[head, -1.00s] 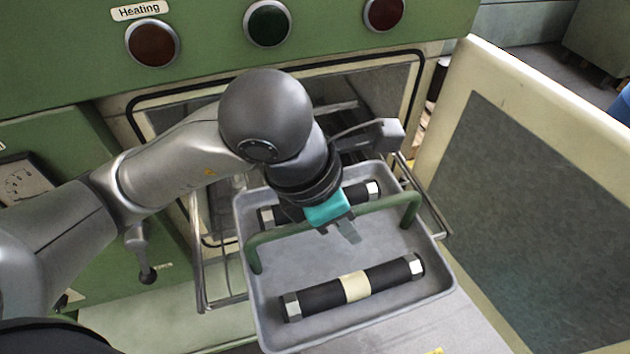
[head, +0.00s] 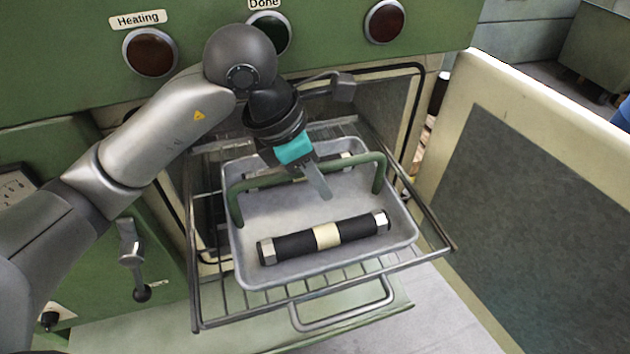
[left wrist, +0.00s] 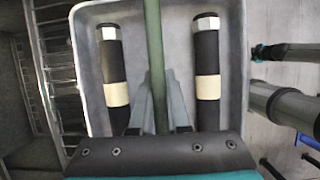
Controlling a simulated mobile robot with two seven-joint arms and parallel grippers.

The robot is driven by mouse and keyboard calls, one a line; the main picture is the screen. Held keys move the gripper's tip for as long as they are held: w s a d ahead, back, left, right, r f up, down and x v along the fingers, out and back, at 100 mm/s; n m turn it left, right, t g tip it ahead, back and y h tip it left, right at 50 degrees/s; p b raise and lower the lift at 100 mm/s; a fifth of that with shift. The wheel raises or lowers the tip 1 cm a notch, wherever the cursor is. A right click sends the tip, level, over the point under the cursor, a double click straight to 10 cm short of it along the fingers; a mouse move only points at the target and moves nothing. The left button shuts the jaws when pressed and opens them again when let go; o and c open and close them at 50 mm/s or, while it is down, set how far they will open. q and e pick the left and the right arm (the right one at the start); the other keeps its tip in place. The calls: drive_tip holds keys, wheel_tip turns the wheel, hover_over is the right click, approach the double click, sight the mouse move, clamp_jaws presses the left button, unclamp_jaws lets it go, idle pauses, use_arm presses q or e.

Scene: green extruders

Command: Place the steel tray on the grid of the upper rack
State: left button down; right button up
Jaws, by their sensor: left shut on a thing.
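The steel tray (head: 345,250) is a shallow grey tray with a green bar handle (head: 376,172) across it. Two black rods with a pale band and metal ends lie in it; the near rod (head: 325,237) shows best. My left gripper (head: 318,185) is shut on the green handle, which also runs between its fingers in the left wrist view (left wrist: 157,85). The tray appears level, over the wire grid of the pulled-out upper rack (head: 345,290). I cannot tell whether it touches the grid. My right gripper is not in the head view.
The green oven front with labelled buttons (head: 150,53) stands behind, its chamber open. The open cream door (head: 540,190) is at the right. A lever handle (head: 133,262) is at the left. The rack's wire rails surround the tray, with a front loop (head: 345,312).

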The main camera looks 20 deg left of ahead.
sight(315, 196)
use_arm(q)
drive_tip(key=shift+w+a, duration=0.3)
drive_tip(key=shift+w, duration=0.2)
drive_tip(key=shift+w+a, duration=0.25)
drive_tip(key=shift+w, duration=0.2)
drive_tip(key=shift+f, duration=1.7)
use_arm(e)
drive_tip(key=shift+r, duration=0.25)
use_arm(q)
drive_tip(key=c, duration=0.9)
unclamp_jaws()
drive_tip(key=shift+f, duration=0.1)
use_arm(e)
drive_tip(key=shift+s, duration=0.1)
